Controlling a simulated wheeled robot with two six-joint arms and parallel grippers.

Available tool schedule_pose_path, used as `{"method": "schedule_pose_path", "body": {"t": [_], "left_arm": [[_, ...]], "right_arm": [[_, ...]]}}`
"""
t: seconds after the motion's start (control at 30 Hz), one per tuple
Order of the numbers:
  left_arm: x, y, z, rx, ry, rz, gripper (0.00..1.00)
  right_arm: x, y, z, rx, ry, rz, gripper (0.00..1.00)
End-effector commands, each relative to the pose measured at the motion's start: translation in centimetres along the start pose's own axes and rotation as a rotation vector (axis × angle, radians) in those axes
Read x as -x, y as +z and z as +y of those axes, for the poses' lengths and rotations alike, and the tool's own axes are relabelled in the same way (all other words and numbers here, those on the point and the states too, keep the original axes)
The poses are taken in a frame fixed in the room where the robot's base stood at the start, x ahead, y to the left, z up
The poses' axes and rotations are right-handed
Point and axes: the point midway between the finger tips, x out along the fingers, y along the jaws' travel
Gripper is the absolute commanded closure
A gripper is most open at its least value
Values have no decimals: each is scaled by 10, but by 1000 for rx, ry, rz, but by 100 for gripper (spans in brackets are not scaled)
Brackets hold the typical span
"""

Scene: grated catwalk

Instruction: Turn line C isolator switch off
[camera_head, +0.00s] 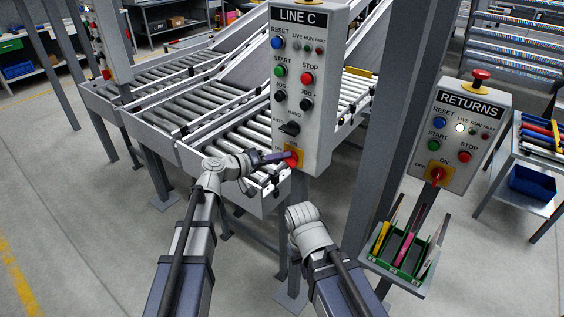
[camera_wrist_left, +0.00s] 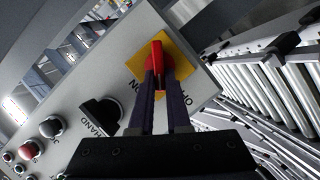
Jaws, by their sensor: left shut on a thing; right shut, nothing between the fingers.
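The grey LINE C panel (camera_head: 300,90) stands upright at top centre in the head view. Its isolator, a red handle (camera_wrist_left: 156,60) on a yellow plate (camera_wrist_left: 182,66), is at the panel's lower end; the yellow plate also shows in the head view (camera_head: 297,153). My left gripper (camera_wrist_left: 156,80) is shut on the red handle, one finger on each side. ON and OFF lettering is partly hidden by the fingers, and I cannot tell exactly which mark the handle points at. My right gripper (camera_head: 303,214) is below the panel, apart from it, shut and empty; its fingertips are hard to make out.
A black selector knob (camera_wrist_left: 100,113) sits close to the isolator. The RETURNS panel (camera_head: 462,135), with its own red switch, stands at right beside a grey post. A green bin (camera_head: 385,245) is below it. Roller conveyors (camera_head: 190,105) fill the space behind LINE C.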

Motion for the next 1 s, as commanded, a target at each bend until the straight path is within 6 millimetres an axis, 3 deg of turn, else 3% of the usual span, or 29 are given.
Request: {"method": "schedule_pose_path", "body": {"t": [0.03,0.5,1.0], "left_arm": [[-1,3,-6,38,15,-5,100],[-1,6,-13,403,164,-5,100],[-1,6,-13,577,234,-4,100]], "right_arm": [[-9,0,-1,0,0,0,100],[-46,-3,-4,0,0,0,100],[-62,-4,-6,0,0,0,100]]}}
